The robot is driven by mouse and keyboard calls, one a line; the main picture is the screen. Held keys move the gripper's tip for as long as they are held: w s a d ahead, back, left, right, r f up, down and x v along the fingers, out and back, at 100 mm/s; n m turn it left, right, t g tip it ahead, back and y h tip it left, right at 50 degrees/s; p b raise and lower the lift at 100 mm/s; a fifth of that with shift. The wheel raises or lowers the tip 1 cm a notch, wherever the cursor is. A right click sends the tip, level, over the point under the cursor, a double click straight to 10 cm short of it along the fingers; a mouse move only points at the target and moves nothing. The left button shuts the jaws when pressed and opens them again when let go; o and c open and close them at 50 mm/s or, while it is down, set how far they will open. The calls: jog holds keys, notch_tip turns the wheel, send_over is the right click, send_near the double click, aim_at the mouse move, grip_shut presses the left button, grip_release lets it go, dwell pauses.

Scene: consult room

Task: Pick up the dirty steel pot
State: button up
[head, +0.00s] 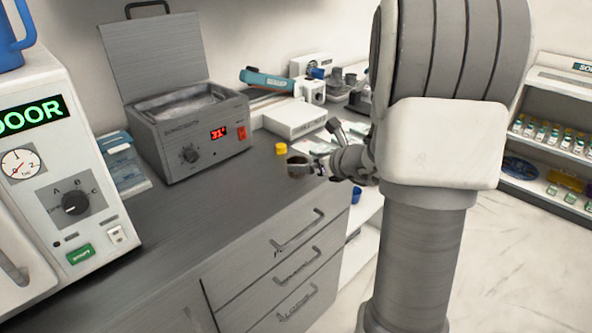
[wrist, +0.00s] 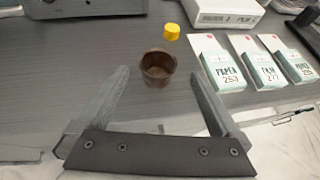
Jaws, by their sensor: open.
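The dirty steel pot (wrist: 157,70) is a small, brown-stained open cup standing upright on the grey counter in the wrist view. My gripper (wrist: 160,84) is open, and its two fingers reach toward the pot, one to each side of its near part. I cannot tell whether a finger touches it. In the head view the pot (head: 298,166) stands near the counter's front edge, with my gripper (head: 326,165) close at its right. My arm hides part of the counter behind.
A yellow cap (wrist: 171,32) stands just behind the pot. Paper boxes (wrist: 217,64) stand to its right. A steel bath with open lid (head: 190,130) is at the left on the counter (head: 215,220). A white box (head: 295,118) lies behind.

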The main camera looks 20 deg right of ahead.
aim_at(292, 161)
jog(key=x, duration=0.5)
jog(key=shift+a+r+b, duration=0.1)
jog(key=shift+b, duration=0.3)
jog(key=shift+c, duration=0.3)
jog(key=c, duration=1.3)
jog(key=shift+o, duration=0.2)
jog(key=shift+r, duration=0.1)
